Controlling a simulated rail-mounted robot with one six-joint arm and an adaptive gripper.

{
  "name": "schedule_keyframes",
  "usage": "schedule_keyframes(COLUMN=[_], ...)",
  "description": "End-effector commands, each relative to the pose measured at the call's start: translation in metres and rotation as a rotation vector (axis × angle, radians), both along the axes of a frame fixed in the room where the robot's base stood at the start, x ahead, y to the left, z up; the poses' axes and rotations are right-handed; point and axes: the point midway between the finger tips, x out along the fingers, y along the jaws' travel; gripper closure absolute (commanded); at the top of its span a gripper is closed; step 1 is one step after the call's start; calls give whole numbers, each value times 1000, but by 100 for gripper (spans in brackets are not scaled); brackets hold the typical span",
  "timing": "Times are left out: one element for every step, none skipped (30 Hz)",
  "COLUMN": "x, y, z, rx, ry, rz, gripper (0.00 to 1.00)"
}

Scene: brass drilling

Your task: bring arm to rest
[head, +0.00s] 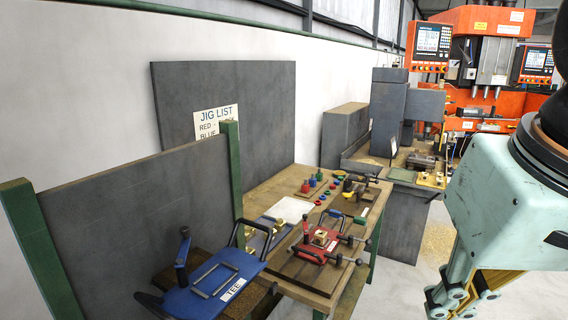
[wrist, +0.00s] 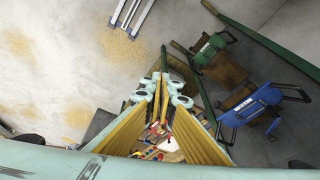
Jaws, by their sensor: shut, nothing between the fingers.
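My gripper (wrist: 163,76) is shut, its fingers meeting with nothing between them. In the head view my gripper's linkage (head: 462,292) hangs downward at the lower right, beside the workbench; the fingertips are cut off by the bottom edge. My arm's pale green wrist part (head: 500,205) fills the right edge. In the wrist view the fingers hide much of the bench area behind them. The gripper touches nothing that I can see.
A wooden workbench (head: 268,186) holds a red jig (head: 318,244), a blue jig (head: 222,282) stands in front, and colored pieces lie behind. Orange drilling machines (head: 470,100) stand at the back right. Grey panels (head: 130,215) are at left. Open floor (wrist: 60,55) shows in the wrist view.

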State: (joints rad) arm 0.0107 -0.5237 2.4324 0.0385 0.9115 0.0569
Motion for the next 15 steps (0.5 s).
schedule_keyframes(x=[-8, -12, -17, -20, -23, -27, -29, -31, -33, -34, -35, -36, -36, -37, -37], y=[-1, -2, -3, -4, -4, -5, -6, -6, -7, -7, -7, -7, -7, -7, -7], z=[-5, -7, -9, -11, -13, -15, -16, -17, -18, -19, -20, -20, -21, -21, -21], rx=[-10, -17, -24, -29, -34, -40, -44, -46, -50, -52, -54, -56, -56, -57, -58], ry=[-5, -8, -11, -13, -14, -17, -19, -20, -20, -21, -21, -21, -21, -22, -22], rz=[14, 23, 33, 40, 47, 55, 60, 64, 69, 72, 74, 76, 78, 79, 78], gripper=[100, 100, 100, 100, 100, 100, 100, 100, 100, 100, 100, 100, 100, 100, 100])
